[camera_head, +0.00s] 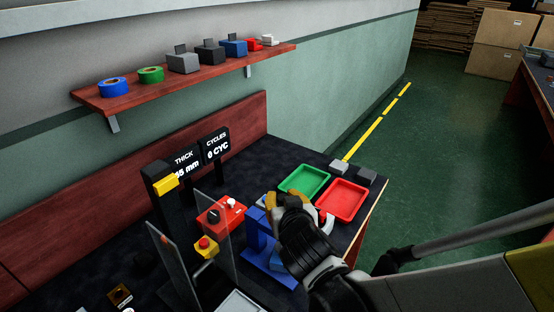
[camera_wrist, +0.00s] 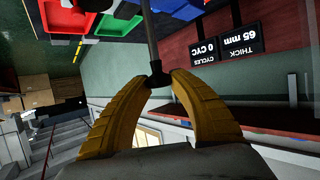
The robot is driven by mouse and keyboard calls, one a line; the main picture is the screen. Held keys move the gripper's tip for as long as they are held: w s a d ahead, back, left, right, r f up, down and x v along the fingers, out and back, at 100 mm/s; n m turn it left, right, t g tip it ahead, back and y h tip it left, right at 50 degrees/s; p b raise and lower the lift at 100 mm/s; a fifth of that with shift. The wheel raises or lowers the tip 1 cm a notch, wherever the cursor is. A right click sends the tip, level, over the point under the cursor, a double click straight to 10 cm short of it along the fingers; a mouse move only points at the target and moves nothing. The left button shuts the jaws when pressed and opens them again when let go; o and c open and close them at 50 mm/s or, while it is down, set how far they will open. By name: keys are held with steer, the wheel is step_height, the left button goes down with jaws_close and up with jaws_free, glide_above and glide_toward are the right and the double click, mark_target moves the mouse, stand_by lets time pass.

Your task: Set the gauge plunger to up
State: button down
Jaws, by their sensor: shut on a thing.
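The gauge is a blue stand (camera_head: 259,233) on the dark workbench, partly hidden behind my gripper in the head view. In the wrist view, which is upside down, a blue part of the gauge (camera_wrist: 180,6) shows at the top edge. The plunger (camera_wrist: 149,32) is a thin grey rod ending in a dark knob. My gripper (camera_wrist: 157,80) has yellow fingers that close on this knob at their tips. In the head view my gripper (camera_head: 283,199) is over the gauge, and the plunger is hidden. I cannot tell the plunger's height setting.
A green tray (camera_head: 286,187) and a red tray (camera_head: 364,204) lie right of the gauge. A red control box (camera_head: 214,221) and a clear panel stand to its left. Behind are the THICK display (camera_head: 185,164) and CYCLES display (camera_head: 215,146), reading 0 CYC. A shelf (camera_head: 135,99) hangs above.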

steer(key=shift+r, duration=0.65)
steer(key=shift+f, duration=0.15)
steer(key=c, duration=1.2)
jaws_free()
steer(key=shift+s, duration=0.1)
steer(key=v, duration=1.2)
